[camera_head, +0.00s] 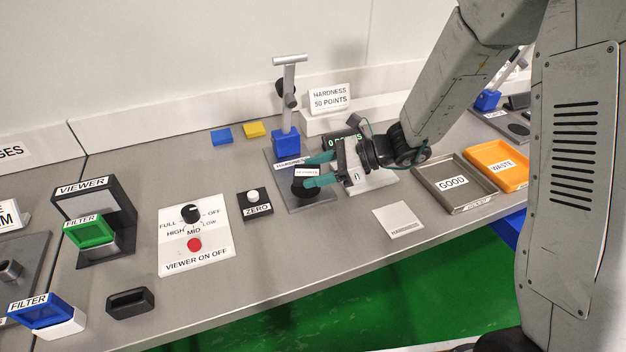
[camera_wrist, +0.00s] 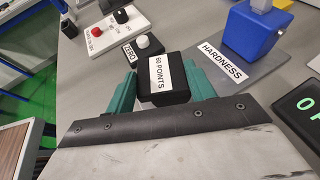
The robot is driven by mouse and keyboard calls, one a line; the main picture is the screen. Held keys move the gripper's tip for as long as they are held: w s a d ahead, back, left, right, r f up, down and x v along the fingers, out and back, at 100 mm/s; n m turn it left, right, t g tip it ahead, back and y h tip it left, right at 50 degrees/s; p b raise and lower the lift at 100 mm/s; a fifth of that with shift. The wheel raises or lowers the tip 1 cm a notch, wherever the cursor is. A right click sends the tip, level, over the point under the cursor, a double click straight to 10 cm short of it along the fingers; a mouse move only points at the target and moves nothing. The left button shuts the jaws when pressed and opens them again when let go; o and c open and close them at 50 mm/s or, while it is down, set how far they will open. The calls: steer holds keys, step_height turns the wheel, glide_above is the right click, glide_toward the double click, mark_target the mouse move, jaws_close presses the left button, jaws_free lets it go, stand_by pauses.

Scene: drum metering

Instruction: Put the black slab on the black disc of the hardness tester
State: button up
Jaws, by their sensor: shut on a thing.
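The black slab (camera_head: 303,188), labelled 60 POINTS, is between the teal fingers of my gripper (camera_head: 312,171). In the wrist view the slab (camera_wrist: 165,93) sits between both fingertips, its label facing up. The hardness tester has a grey base plate (camera_head: 281,166) labelled HARDNESS, a blue block (camera_head: 286,144) and a grey post with a crossbar. The slab is over the front part of this plate, in front of the blue block. Whether the slab touches anything below is unclear.
The ZERO button box (camera_head: 254,203) stands just left of the plate. A dark display (camera_head: 340,140) with green digits is behind my gripper. A HARDNESS card (camera_head: 400,219) lies in front. The GOOD tray (camera_head: 453,183) and orange WASTE tray (camera_head: 497,165) are right.

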steer(key=shift+w+a+f, duration=0.15)
steer(key=shift+w+a, duration=0.2)
steer(key=shift+a, duration=0.05)
steer(key=shift+f, duration=1.65)
steer(key=shift+f, duration=0.1)
steer(key=o, duration=1)
